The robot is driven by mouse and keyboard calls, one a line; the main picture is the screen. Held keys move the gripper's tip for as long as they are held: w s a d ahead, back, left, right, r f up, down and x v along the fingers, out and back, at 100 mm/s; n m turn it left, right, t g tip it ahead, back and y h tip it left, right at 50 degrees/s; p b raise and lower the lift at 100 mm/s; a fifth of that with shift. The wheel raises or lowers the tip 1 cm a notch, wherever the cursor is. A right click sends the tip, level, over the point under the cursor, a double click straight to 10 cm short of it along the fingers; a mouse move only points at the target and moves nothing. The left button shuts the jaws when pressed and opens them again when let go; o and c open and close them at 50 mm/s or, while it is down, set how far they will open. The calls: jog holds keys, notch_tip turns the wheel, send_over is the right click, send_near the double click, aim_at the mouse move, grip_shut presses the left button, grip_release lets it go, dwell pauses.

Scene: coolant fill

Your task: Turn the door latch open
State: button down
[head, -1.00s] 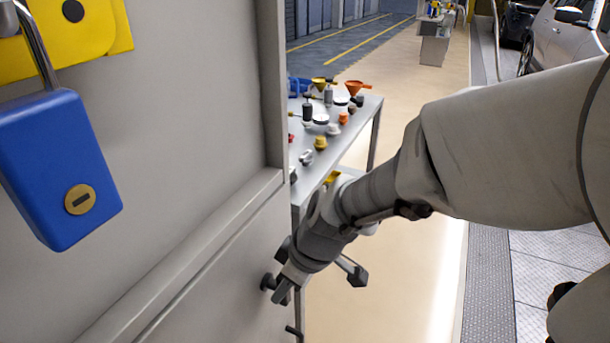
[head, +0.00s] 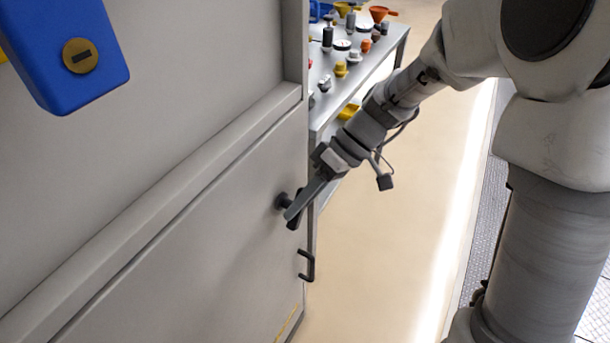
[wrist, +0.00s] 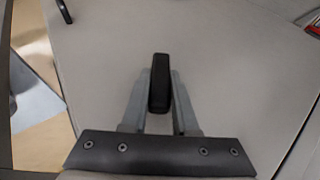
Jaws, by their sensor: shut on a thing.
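The door latch (head: 282,201) is a dark knob-and-lever handle near the right edge of the grey cabinet door (head: 200,240). In the wrist view the latch lever (wrist: 159,84) is a black, rounded bar pointing up the picture. My gripper (head: 298,209) reaches the latch from the upper right. In the wrist view the two grey fingers of my gripper (wrist: 160,100) lie one on each side of the lever and are shut on it. The fingers partly hide the latch in the head view.
A black pull handle (head: 307,266) sits below the latch on the door edge. A workbench (head: 350,95) with funnels and small parts stands behind the cabinet. The tan floor (head: 400,250) to the right is clear.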

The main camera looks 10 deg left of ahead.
jog(key=g+y+p, duration=0.1)
jog(key=g, duration=0.1)
jog(key=m+g+y, duration=0.1)
jog(key=g, duration=0.1)
jog(key=shift+w+f+g+y+p, duration=0.1)
jog(key=shift+w+g+y+p, duration=0.05)
jog(key=shift+g+y+p, duration=0.2)
jog(key=m+g+y+p, duration=0.1)
jog(key=m+g+y, duration=0.1)
jog(key=g+y, duration=0.1)
jog(key=shift+f, duration=0.15)
jog(key=shift+g, duration=0.25)
dwell(0.3)
jog(key=c, duration=0.7)
grip_release()
jog(key=shift+d, duration=0.1)
jog(key=p+v, duration=0.1)
jog(key=v, duration=1.6)
jog(key=shift+w+d+f, duration=0.1)
jog(key=shift+f, duration=0.1)
jog(key=shift+r, duration=0.1)
